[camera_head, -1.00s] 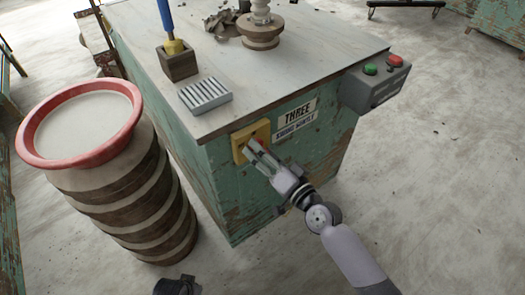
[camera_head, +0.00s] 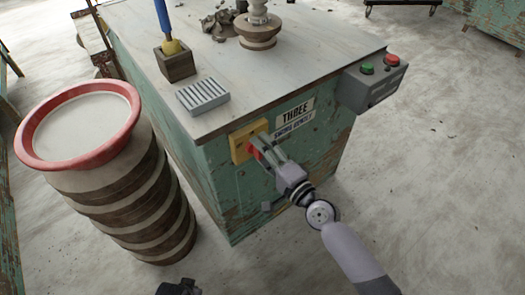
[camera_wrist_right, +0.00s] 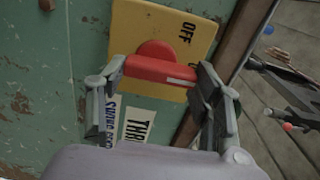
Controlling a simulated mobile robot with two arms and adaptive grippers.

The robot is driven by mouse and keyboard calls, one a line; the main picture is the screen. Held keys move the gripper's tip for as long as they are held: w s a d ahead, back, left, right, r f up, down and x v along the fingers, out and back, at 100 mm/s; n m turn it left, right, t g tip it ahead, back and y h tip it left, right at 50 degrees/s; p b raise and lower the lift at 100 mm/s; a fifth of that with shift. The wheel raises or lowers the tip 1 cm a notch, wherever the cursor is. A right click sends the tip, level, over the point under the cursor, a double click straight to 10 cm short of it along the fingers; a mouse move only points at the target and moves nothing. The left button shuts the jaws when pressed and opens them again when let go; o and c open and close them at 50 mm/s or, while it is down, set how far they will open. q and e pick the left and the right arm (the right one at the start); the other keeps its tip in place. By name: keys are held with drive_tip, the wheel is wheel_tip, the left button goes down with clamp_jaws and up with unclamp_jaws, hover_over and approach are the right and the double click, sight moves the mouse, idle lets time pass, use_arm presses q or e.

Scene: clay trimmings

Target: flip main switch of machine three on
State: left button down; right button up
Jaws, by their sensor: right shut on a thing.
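Machine three is the green, worn cabinet (camera_head: 225,185) with a pale top and a label (camera_head: 296,112) reading THREE. Its main switch is a yellow plate (camera_head: 240,146) with a red handle (camera_head: 254,150) on the front face near the left corner. My right gripper (camera_head: 262,147) is shut on the red handle. In the right wrist view the handle (camera_wrist_right: 158,69) lies crosswise between the fingers, with a white mark toward its right end. OFF is printed on the yellow plate (camera_wrist_right: 150,25) above right; other lettering is partly hidden. A dark part at the bottom edge may be my left gripper (camera_head: 178,287).
A grey box (camera_head: 372,82) with green and red buttons juts from the cabinet's right side. A striped barrel with a red rim (camera_head: 30,150) stands close at left. A grey ribbed block (camera_head: 203,96) and a tool holder (camera_head: 176,66) are on top. The floor at right is clear.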

idle(0.5)
drive_tip(key=o, duration=1.2)
drive_tip(key=shift+c, duration=0.2)
drive_tip(key=shift+d, duration=0.1)
drive_tip(key=v, duration=1.2)
